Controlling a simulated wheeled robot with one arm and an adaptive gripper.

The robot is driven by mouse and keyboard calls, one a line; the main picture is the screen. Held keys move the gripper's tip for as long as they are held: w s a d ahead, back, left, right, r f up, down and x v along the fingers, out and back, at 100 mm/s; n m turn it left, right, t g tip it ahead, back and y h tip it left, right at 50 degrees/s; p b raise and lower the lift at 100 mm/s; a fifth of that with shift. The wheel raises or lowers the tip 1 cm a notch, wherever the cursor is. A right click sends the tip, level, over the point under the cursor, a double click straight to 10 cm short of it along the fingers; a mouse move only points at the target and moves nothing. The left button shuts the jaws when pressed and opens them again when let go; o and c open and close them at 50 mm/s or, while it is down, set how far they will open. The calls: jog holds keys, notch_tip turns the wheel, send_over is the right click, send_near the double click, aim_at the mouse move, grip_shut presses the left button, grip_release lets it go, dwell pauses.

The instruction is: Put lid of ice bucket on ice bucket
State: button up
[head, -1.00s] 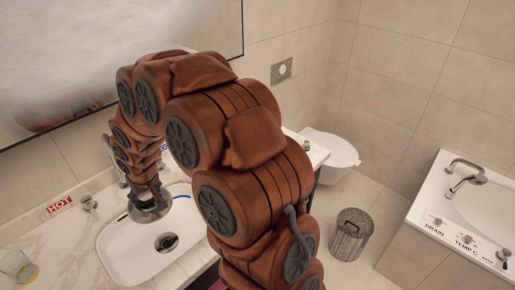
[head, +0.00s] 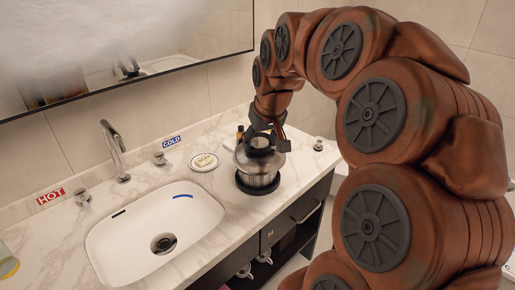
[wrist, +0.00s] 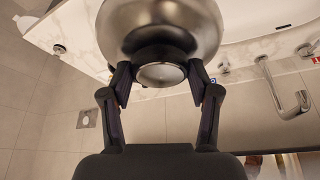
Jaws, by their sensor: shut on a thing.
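The ice bucket (head: 258,179) is a silver metal pot on a round black base (head: 246,190), upright on the counter right of the sink. Its lid (head: 243,160) is a shiny silver dome at the bucket's mouth. I cannot tell whether it rests on the rim or hovers just above. My gripper (head: 262,143) points down over the lid, shut on its knob. In the wrist view the lid (wrist: 160,22) fills the top middle, and its knob (wrist: 160,74) sits between the fingers of my gripper (wrist: 160,70). The bucket is hidden there behind the lid.
A soap dish (head: 204,162) lies close left of the bucket. A small dark bottle (head: 240,132) stands behind it. The sink (head: 150,228) and faucet (head: 115,150) are farther left. The counter's front edge (head: 292,205) runs close in front of the bucket.

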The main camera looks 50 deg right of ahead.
jog(key=w+d+f+p, duration=0.5)
jog(key=w+d+p, duration=0.2)
jog(key=w+d, duration=0.4)
jog(key=shift+w, duration=0.2)
dwell(0.7)
jog(key=shift+f, duration=0.4)
jog(key=o, duration=1.4)
jog(key=shift+r, duration=0.1)
